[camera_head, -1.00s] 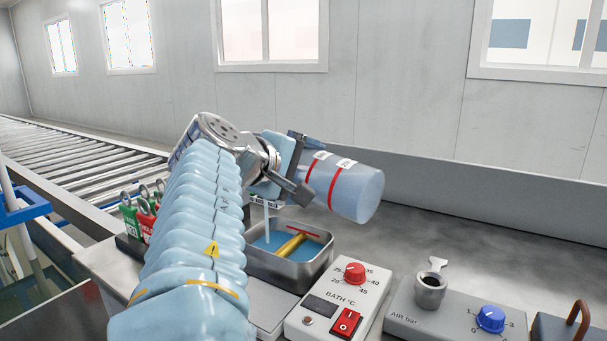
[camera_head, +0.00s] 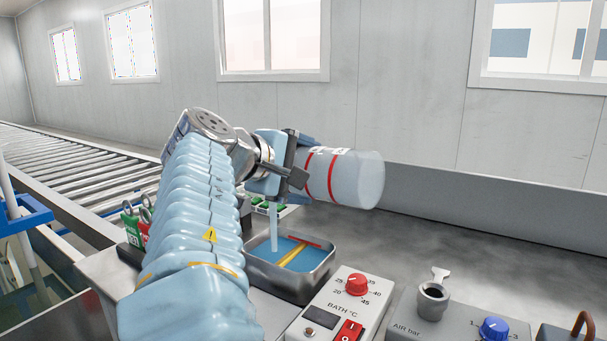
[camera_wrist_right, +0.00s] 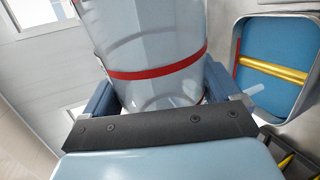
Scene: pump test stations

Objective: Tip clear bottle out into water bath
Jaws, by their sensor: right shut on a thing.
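The clear bottle (camera_head: 352,180), with red bands and white labels, lies almost level in the air above the water bath (camera_head: 292,285). My right gripper (camera_head: 298,160) is shut around it; the right wrist view shows the bottle (camera_wrist_right: 155,55) between the fingers. The bottle's mouth is hidden behind my gripper and arm. A pale stream (camera_head: 273,228) falls from that side into the blue water of the steel bath. A yellow bar (camera_head: 293,255) and a red line show in the bath, also seen in the right wrist view (camera_wrist_right: 275,70). My left gripper is not in view.
A BATH °C control box (camera_head: 335,305) with a red knob and red switch stands right of the bath. Farther right is an AIR bar box (camera_head: 455,320) with a metal cup and blue knob. Green and red tools stand left. The bench behind is clear.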

